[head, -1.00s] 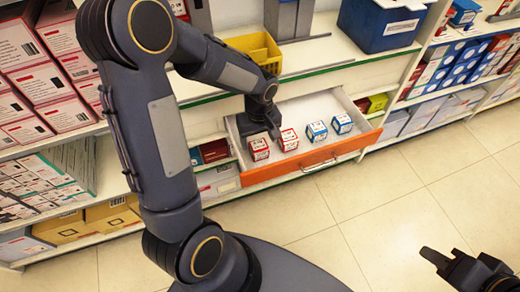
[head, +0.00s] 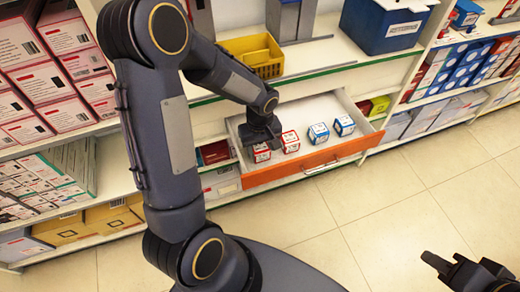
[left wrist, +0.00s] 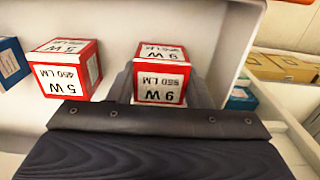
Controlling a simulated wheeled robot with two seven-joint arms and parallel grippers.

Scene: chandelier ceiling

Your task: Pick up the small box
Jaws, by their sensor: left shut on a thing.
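Small boxes stand in an open drawer with an orange front (head: 305,161). The leftmost red and white box (head: 261,153) is marked "9 W" in the left wrist view (left wrist: 161,75). My left gripper (head: 262,141) is down in the drawer, shut on this box, and hides part of it. A second red and white box (head: 290,141), marked "5 W", stands apart beside it and shows in the left wrist view (left wrist: 68,68). Two blue and white boxes (head: 318,133) (head: 343,125) stand further right. My right gripper (head: 436,261) is at the lower right, away from the drawer; its jaw gap is unclear.
Above the drawer, a shelf holds a yellow basket (head: 254,54) and a blue bin (head: 384,24). The drawer's side walls stand close to the left gripper. Stacked cartons (head: 45,95) fill the left shelves. The tiled floor (head: 400,200) in front is clear.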

